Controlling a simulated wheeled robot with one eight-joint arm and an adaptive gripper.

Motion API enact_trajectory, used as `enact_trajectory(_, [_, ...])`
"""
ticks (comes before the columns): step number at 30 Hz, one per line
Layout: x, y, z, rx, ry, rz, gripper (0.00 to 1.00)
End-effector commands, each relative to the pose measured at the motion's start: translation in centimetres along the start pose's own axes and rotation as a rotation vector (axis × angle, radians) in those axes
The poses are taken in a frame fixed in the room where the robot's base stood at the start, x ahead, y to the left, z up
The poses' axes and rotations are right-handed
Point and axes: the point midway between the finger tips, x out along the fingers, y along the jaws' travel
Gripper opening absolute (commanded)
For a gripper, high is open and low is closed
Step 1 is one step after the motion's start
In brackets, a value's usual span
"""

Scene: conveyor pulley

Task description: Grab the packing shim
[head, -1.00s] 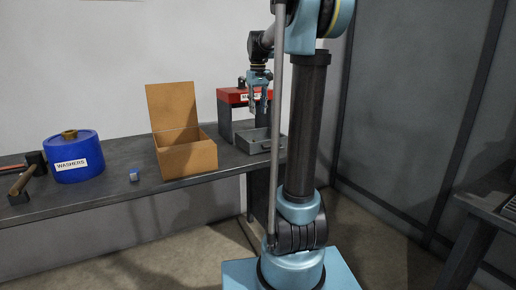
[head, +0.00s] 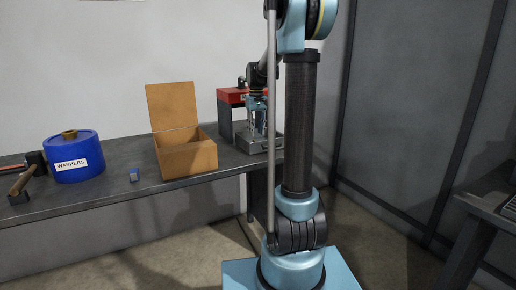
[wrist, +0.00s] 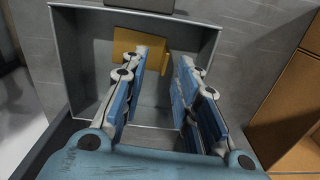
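A flat yellow-brown piece, which looks like the packing shim (wrist: 125,42), lies in the grey tray (wrist: 75,70) near its far wall in the wrist view. My gripper (wrist: 163,62) is open, its two fingers pointing into the tray. The left finger covers part of the shim; the right finger is to the right of it. I see no contact that would show a grasp. In the head view my gripper (head: 257,128) is low over the tray (head: 250,143) on the bench, and the shim cannot be seen there.
An open wooden box (head: 188,158) stands left of the tray. A red-topped stand (head: 231,97) is behind the tray. A blue washers drum (head: 75,160), a small blue block (head: 134,174) and a hammer (head: 20,182) are farther left.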

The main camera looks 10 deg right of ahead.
Motion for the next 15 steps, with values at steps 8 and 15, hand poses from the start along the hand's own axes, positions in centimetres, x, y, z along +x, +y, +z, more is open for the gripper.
enact_trajectory(8, [1.6, -0.1, 0.0, 0.000, 0.000, 0.000, 0.28])
enact_trajectory(15, [4.7, -0.8, -0.1, -0.001, 0.000, 0.000, 0.28])
